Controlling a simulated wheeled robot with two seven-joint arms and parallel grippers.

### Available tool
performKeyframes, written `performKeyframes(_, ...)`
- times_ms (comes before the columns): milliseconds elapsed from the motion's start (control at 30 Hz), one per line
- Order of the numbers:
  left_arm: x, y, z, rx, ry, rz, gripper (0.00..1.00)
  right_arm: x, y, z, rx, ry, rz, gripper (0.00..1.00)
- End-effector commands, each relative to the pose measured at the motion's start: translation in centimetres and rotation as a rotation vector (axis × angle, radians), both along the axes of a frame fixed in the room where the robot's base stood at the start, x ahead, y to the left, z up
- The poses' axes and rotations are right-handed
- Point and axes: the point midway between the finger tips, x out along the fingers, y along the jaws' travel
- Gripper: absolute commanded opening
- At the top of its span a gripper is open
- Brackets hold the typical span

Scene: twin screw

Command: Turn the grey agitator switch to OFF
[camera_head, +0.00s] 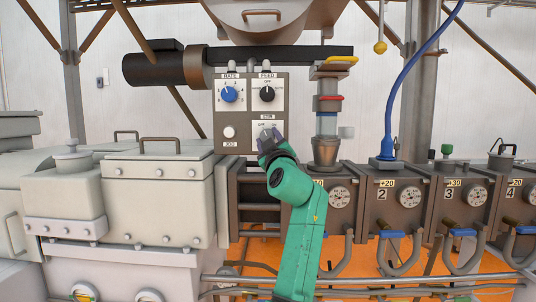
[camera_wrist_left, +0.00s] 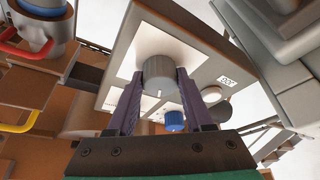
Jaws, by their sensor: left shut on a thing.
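The control panel (camera_head: 250,110) is a grey box with a blue RATE knob (camera_head: 228,94), a black FEED knob (camera_head: 267,94) and a round white JOG button (camera_head: 229,132). The grey agitator switch is at the panel's lower right, largely hidden by my left gripper (camera_head: 267,142) in the head view. In the left wrist view the grey switch (camera_wrist_left: 160,72) is a round knob between the two purple fingers. My left gripper is shut on it, a finger on each side. My right gripper is in neither view.
A tapered metal fitting (camera_head: 325,150) stands just right of the panel. Brown barrel blocks with dials (camera_head: 396,195) run to the right. A pale housing (camera_head: 160,200) with a handle lies to the left. A blue hose (camera_head: 391,90) hangs at the right.

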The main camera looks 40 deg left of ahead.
Motion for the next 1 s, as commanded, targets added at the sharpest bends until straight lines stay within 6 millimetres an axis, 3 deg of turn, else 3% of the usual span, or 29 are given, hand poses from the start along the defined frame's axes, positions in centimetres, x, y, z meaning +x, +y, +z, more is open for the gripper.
performKeyframes(200, 0.06, -0.01, -0.16, -0.069, -0.049, 0.000, 0.00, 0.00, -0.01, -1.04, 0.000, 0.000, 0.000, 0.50)
performKeyframes(767, 0.02, 0.02, 0.03, -0.094, -0.070, 0.000, 0.00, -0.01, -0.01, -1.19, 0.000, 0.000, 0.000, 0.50)
performKeyframes(800, 0.02, 0.03, 0.03, -0.093, -0.070, 0.001, 0.67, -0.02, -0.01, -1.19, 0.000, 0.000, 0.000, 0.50)
performKeyframes(833, 0.02, 0.03, 0.03, -0.093, -0.070, 0.001, 0.78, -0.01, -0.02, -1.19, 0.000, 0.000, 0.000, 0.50)
performKeyframes(867, 0.03, 0.02, 0.03, -0.093, -0.070, 0.001, 0.81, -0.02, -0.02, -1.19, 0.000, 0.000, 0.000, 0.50)
performKeyframes(1000, 0.02, 0.02, 0.04, -0.093, -0.069, 0.002, 0.81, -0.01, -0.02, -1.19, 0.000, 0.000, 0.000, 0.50)
